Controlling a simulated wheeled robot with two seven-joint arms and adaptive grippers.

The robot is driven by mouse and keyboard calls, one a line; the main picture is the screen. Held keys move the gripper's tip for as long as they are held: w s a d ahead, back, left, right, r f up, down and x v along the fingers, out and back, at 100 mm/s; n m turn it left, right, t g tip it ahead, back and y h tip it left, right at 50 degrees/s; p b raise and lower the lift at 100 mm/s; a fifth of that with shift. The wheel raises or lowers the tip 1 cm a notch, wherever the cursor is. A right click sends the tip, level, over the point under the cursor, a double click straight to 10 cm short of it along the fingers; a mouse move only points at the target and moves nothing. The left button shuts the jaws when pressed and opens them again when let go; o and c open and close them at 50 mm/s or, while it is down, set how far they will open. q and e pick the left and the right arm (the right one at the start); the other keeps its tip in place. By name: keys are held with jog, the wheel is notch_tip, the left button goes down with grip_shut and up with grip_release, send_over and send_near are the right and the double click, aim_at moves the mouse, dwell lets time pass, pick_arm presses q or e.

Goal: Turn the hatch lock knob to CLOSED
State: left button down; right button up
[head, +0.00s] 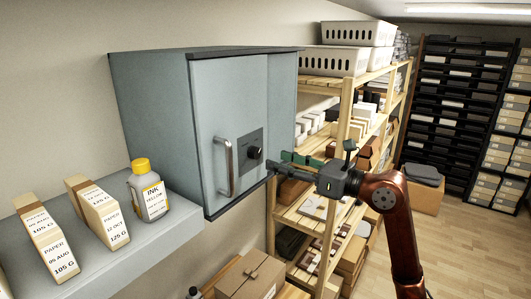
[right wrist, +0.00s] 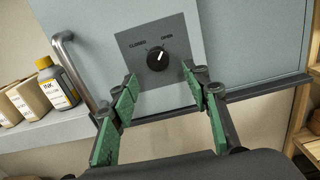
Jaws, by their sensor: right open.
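The black hatch lock knob (head: 255,153) sits on a dark square plate on the grey cabinet door, right of the metal handle (head: 223,167). In the right wrist view the knob (right wrist: 157,58) shows between the labels CLOSED at left and OPEN at right. Its white mark leans up and to the right, toward OPEN. My right gripper (head: 277,162) is just right of the knob in the head view. In the right wrist view its green-padded fingers (right wrist: 163,90) are open and empty, with the knob beyond their tips and apart from them. My left gripper is not in view.
A grey shelf (head: 150,245) at left holds a yellow-capped ink bottle (head: 149,190) and paper packs (head: 97,212). Wooden shelving (head: 340,130) with boxes stands right of the cabinet (head: 150,110). A cardboard box (head: 250,277) is below. Wooden floor is clear at right.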

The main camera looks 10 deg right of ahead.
aim_at(258, 154)
jog(key=p+x, duration=0.1)
jog(key=x, duration=0.3)
jog(key=shift+a+r, duration=0.2)
jog(key=shift+a, duration=0.1)
jog(key=shift+w+a+f+p, duration=0.15)
jog(key=shift+w+a+p, duration=0.25)
jog(key=shift+w, duration=0.2)
jog(key=shift+c, duration=0.2)
jog(key=c, duration=1.1)
